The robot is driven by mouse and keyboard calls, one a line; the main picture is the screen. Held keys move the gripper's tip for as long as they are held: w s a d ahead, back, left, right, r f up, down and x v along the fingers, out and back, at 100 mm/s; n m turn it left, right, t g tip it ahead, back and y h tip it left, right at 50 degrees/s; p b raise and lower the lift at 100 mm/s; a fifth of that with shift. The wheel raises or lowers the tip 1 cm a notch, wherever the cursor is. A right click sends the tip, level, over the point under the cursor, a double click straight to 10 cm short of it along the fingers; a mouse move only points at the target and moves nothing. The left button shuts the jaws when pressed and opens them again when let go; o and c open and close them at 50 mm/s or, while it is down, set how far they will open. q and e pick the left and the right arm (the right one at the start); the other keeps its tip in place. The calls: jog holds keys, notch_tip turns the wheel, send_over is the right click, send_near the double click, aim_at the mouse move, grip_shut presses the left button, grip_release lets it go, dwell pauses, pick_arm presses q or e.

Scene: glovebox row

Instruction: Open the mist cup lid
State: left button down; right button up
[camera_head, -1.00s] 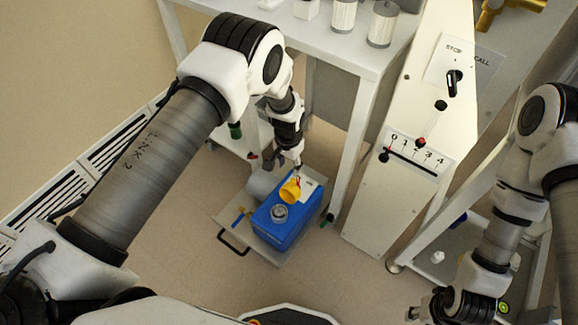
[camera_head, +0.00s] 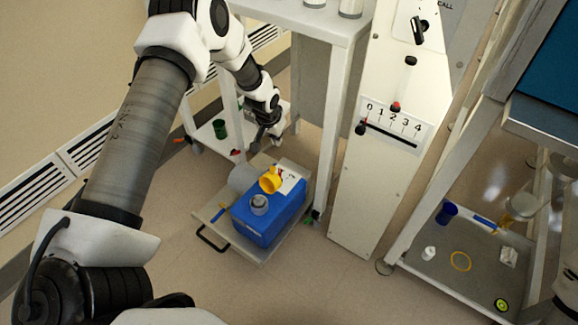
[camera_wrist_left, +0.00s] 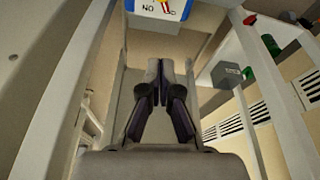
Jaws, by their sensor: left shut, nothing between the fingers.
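A blue box (camera_head: 268,217) stands on a low tray on the floor. A grey round cup or neck (camera_head: 259,204) is on its top. A yellow cup-shaped piece (camera_head: 271,180), perhaps the lid, sits tilted just behind the grey neck. Whether it is hinged there I cannot tell. My left gripper (camera_head: 262,143) is shut and empty, beyond the box in the picture and apart from the yellow piece. In the left wrist view its fingers (camera_wrist_left: 158,82) are together, with the box's label (camera_wrist_left: 160,8) at the top edge. My right gripper is out of view.
The tray (camera_head: 210,216) has a black handle and a grey cylinder (camera_head: 242,177) beside the box. A white table leg (camera_head: 332,120) and a white panel with a numbered slider (camera_head: 393,125) stand to the right. A grey shelf (camera_head: 465,275) holds small items. Floor in front is clear.

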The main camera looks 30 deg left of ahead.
aim_at(273, 167)
pick_arm(q)
jog(key=b+x, duration=0.5)
jog(key=x, duration=0.5)
jog(key=shift+t, duration=0.6)
jog(key=s+p, duration=0.2)
jog(key=s+r+p, duration=0.1)
jog(key=s+p, duration=0.1)
jog(key=s+r+p, duration=0.1)
jog(key=s+p, duration=0.1)
jog(key=p, duration=0.1)
jog(key=shift+d+r, duration=0.15)
jog(key=shift+r, duration=0.05)
jog(key=shift+s+p, duration=0.3)
jog(key=shift+s, duration=0.05)
jog(key=shift+s+f, duration=0.1)
jog(key=shift+f, duration=0.15)
